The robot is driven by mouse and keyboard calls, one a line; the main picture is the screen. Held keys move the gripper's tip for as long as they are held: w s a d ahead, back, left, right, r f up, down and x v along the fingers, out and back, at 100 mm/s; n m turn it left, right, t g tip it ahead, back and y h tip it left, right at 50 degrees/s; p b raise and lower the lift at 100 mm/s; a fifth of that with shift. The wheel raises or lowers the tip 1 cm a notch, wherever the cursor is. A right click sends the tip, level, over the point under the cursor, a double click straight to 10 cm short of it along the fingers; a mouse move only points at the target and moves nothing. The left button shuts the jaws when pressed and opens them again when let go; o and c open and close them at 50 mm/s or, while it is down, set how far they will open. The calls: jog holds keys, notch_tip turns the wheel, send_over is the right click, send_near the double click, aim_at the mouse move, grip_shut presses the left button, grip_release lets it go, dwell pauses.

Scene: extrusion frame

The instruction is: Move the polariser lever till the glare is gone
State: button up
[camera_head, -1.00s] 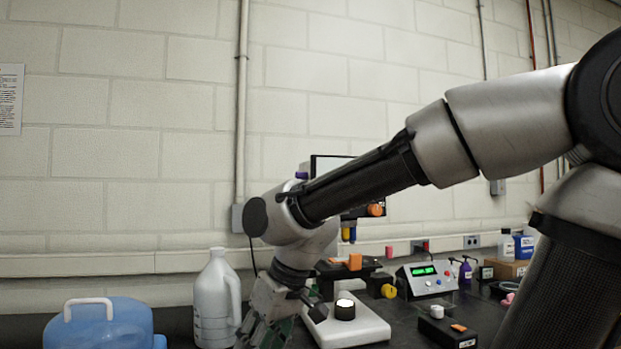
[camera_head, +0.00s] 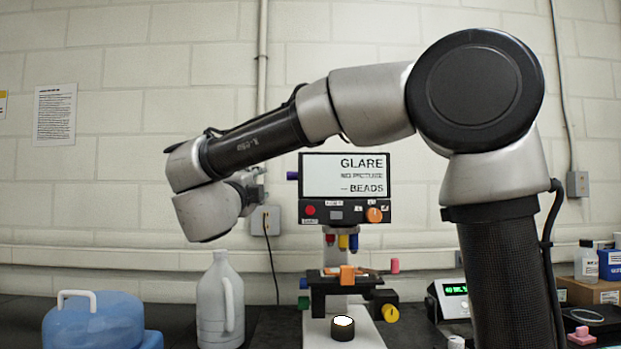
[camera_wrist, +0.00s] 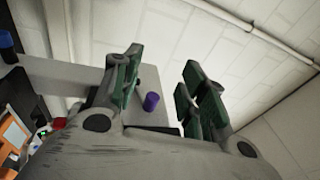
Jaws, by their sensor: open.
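The microscope's screen (camera_head: 346,175) reads "GLARE, NO PICTURE, BEADS". A small purple knob (camera_head: 292,176) sticks out from the screen's left side and looks like the polariser lever; no label on it is readable. It also shows in the wrist view (camera_wrist: 151,102), between and beyond the open fingers, apart from both. My gripper (camera_head: 257,186) is left of the screen, partly hidden behind my own wrist in the head view. In the wrist view my gripper (camera_wrist: 163,62) is open and empty, its green-padded fingers apart.
Below the screen are a stage with an orange clip (camera_head: 347,276), a yellow knob (camera_head: 390,313) and a lit lamp (camera_head: 343,328). A white jug (camera_head: 221,300) and a blue container (camera_head: 95,322) stand left. A conduit box (camera_head: 265,220) is on the wall behind.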

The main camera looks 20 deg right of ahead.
aim_at(289, 177)
jog(key=s+d+m+g+h, duration=0.3)
jog(key=d+m+h, duration=0.1)
jog(key=d, duration=0.1)
jog(key=x, duration=0.4)
jog(key=r+x, duration=0.1)
jog(key=x, duration=0.2)
